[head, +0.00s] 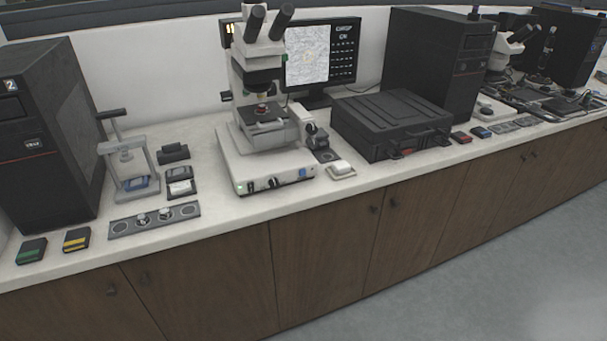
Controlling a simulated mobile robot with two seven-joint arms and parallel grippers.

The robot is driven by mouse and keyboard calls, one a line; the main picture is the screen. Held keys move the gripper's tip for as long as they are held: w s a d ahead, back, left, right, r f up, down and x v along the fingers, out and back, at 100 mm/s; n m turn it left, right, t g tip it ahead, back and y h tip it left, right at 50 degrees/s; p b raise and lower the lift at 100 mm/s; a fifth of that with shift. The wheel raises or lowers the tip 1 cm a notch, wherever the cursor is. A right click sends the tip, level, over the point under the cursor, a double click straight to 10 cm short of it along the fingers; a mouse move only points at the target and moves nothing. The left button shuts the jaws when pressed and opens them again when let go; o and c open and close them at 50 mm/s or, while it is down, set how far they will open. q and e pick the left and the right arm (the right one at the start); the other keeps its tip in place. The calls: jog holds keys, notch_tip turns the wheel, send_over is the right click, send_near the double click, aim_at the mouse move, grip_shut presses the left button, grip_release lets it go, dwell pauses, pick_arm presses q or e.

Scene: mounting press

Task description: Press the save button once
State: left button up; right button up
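A white microscope (262,150) stands on the bench in the middle of the head view. On the front face of its base is a small blue square button (303,173), near the right end. Two dark knobs and a small green light sit further left on the same face. No save label is readable on the button, so I cannot tell for sure that it is the save button. A monitor (320,55) behind the microscope shows a grey speckled picture and small text. Neither of my grippers is in view.
A mounting press (127,160) and a dark strip with metal parts (153,220) are left of the microscope. A white mouse-like object (341,169) lies close to its right, before a black case (390,125). Dark computer towers stand at both sides. The bench's front edge is mostly clear.

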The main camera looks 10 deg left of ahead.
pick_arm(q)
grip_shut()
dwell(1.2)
